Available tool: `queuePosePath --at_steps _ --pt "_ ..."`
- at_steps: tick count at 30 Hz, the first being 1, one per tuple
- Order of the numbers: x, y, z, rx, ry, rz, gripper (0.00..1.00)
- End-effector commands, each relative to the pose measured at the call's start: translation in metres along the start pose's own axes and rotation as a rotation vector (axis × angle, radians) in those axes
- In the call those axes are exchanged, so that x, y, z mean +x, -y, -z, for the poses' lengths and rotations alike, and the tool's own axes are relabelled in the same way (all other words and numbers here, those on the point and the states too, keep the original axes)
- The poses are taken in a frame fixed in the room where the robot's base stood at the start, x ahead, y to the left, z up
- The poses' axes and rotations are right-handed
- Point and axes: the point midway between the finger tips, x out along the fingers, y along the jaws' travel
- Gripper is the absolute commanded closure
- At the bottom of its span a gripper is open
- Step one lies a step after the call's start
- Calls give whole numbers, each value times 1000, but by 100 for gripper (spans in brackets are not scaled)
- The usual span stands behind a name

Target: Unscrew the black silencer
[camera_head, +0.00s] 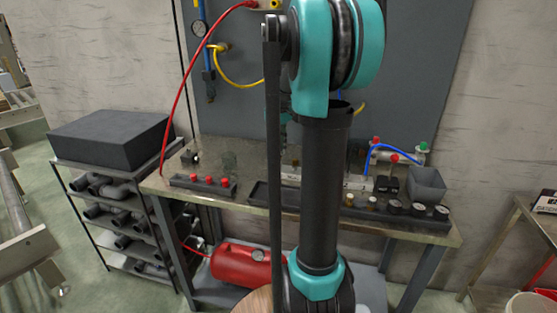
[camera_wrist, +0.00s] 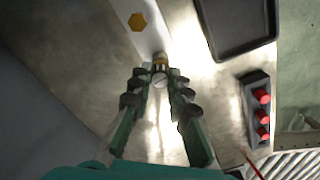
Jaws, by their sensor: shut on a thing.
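In the wrist view my gripper (camera_wrist: 160,72) points at a pale block (camera_wrist: 143,38) on the bench. Its two fingers close in on a small part with a brass-coloured end (camera_wrist: 160,59), at the block's near end. A round grey face shows between the fingertips. The fingers cover the part's sides, so I cannot make out a black silencer body for certain. A yellow hexagonal fitting (camera_wrist: 138,21) sits farther along the block. In the head view my arm hides the gripper and the held part.
A dark tray (camera_wrist: 275,22) lies to the right of the block. A rack with red knobs (camera_wrist: 248,92) stands near it, also in the head view (camera_head: 176,182). The workbench (camera_head: 150,187) also carries a cylinder with red and green fittings (camera_head: 402,154). A red compressor (camera_head: 228,263) stands below.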

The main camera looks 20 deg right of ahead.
Motion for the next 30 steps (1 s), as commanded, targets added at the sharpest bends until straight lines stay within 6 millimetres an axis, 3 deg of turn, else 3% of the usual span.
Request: queuePosePath --at_steps 30 --pt "-32 0 0 0 0 0 100"
